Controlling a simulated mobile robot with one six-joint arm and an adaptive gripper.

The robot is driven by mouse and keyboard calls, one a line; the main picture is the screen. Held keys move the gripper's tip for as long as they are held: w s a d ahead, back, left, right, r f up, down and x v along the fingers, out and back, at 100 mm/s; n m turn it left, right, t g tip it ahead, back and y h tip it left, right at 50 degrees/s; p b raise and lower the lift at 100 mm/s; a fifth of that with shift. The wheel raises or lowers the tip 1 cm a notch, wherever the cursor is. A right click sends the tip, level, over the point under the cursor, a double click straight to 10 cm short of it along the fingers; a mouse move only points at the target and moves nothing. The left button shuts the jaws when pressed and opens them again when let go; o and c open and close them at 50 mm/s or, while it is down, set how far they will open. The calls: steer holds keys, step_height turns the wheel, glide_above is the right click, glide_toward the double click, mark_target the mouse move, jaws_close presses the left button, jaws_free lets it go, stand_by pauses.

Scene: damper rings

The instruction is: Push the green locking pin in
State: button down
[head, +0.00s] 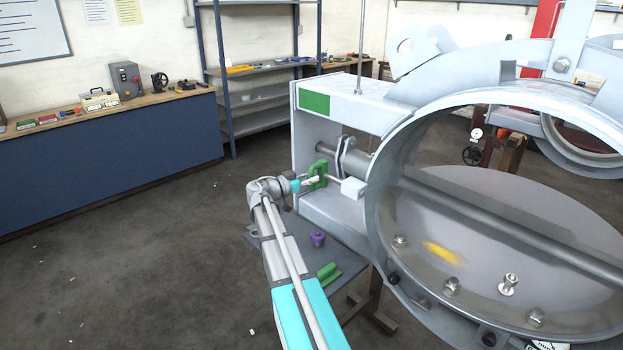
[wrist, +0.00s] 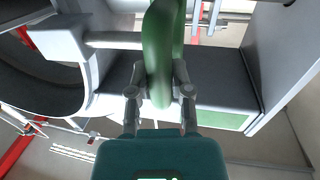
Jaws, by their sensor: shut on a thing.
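The green locking pin (head: 320,170) has a loop-shaped green handle, beside the open side of the grey damper housing (head: 345,110). My gripper (head: 311,181) is shut on this handle. In the wrist view the green handle (wrist: 164,45) stands between the fingers of my gripper (wrist: 160,92). A grey rod (wrist: 112,40) runs from the handle to a pale block (wrist: 58,36). A length of rod shows between handle and block. The same pale block (head: 353,190) sits by the ring in the head view. The inside of the block is hidden.
The large grey damper ring (head: 377,210) stands right of my gripper. A small grey table (head: 345,262) below carries a purple knobbed part (head: 317,238) and another green part (head: 327,272). A workbench (head: 100,165) and shelves stand behind.

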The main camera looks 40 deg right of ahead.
steer(key=s, duration=0.9)
steer(key=shift+d, duration=0.35)
steer(key=c, duration=0.5)
jaws_free()
steer(key=shift+c, duration=0.2)
steer(key=shift+w+a, duration=0.1)
steer(key=w+a, duration=0.1)
steer(key=a, duration=1)
steer(key=shift+w+a, duration=0.15)
steer(key=shift+a, duration=0.2)
